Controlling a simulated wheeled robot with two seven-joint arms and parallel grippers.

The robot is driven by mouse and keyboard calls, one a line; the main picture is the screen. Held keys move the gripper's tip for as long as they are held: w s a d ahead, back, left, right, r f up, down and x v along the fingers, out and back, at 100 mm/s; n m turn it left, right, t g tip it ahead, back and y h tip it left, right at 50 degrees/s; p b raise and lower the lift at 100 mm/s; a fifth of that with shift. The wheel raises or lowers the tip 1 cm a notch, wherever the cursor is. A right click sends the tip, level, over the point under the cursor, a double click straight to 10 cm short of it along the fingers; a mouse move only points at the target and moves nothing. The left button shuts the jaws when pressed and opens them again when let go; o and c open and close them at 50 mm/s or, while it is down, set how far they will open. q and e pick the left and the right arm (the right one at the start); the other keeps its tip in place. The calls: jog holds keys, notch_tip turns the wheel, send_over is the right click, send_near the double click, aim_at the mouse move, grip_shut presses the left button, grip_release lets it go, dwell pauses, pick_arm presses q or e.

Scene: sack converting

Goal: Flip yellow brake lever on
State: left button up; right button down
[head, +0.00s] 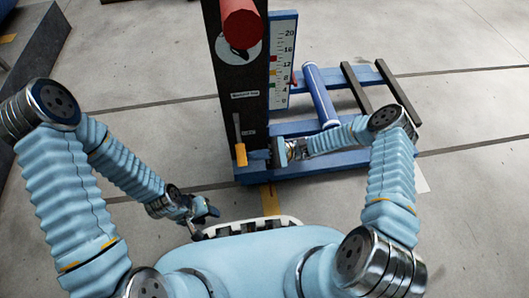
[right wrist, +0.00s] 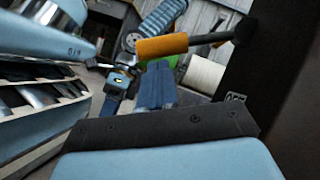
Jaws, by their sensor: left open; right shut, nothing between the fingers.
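The brake lever (head: 240,153) is on the front of a dark upright post, its thin arm pointing down and its yellow grip at the lower end. In the right wrist view the yellow grip (right wrist: 162,47) and its dark shaft show close up, just beyond my fingers. My right gripper (head: 277,154) is shut and empty, just right of the grip at about its height; I cannot tell whether it touches. Its fingertips show in the right wrist view (right wrist: 160,85). My left gripper (head: 205,210) is open and empty, low and left of the post.
The dark post (head: 227,80) bears a red cylinder (head: 240,22) and small labels. A scale board (head: 283,60) stands behind it. A blue frame (head: 300,165) with a blue roller (head: 320,95) extends right. The floor left of the post is clear.

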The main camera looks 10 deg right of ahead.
jog(key=shift+s+a+r, duration=0.1)
jog(key=shift+a+r, duration=0.1)
jog(key=shift+a, duration=0.15)
pick_arm(q)
jog(key=shift+r, duration=0.1)
notch_tip(320, 180, up, 15)
jog(key=p, duration=1.5)
jog(key=shift+s+d, duration=0.15)
jog(key=shift+s, duration=0.05)
pick_arm(e)
jog(key=s+r+m+t, duration=0.3)
jog(key=r+m+t, duration=0.8)
jog(key=m, duration=1.1)
jog(key=shift+s+t, duration=0.35)
jog(key=shift+t, duration=1.85)
jog(key=shift+r, duration=0.15)
